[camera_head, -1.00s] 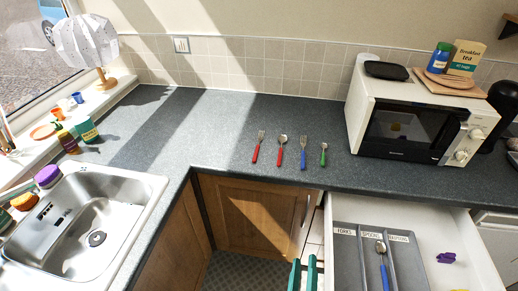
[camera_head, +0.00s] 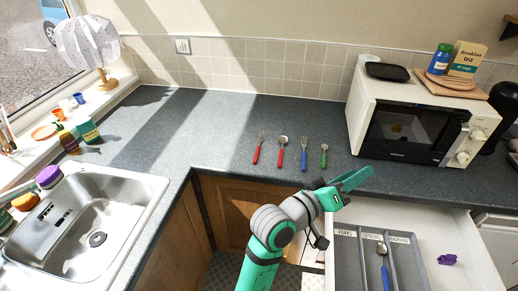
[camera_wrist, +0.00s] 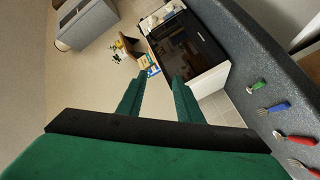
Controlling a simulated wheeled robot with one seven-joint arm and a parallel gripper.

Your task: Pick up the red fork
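The red fork (camera_head: 257,153) lies on the dark grey worktop, leftmost in a row of cutlery, its tines toward the wall. In the wrist view the red fork (camera_wrist: 306,168) shows at the lower right corner, partly cut off. My gripper (camera_head: 357,178) is to the right of the fork, above the worktop's front edge near the drawer, pointing right and away from the fork. In the wrist view my gripper (camera_wrist: 159,95) has its two fingers well apart with nothing between them.
A red spoon (camera_head: 280,155), a blue fork (camera_head: 304,154) and a small green spoon (camera_head: 324,158) lie beside the fork. The microwave (camera_head: 408,129) stands at right. An open drawer (camera_head: 435,220) holds a grey cutlery tray (camera_head: 345,258). The sink (camera_head: 75,228) is at left.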

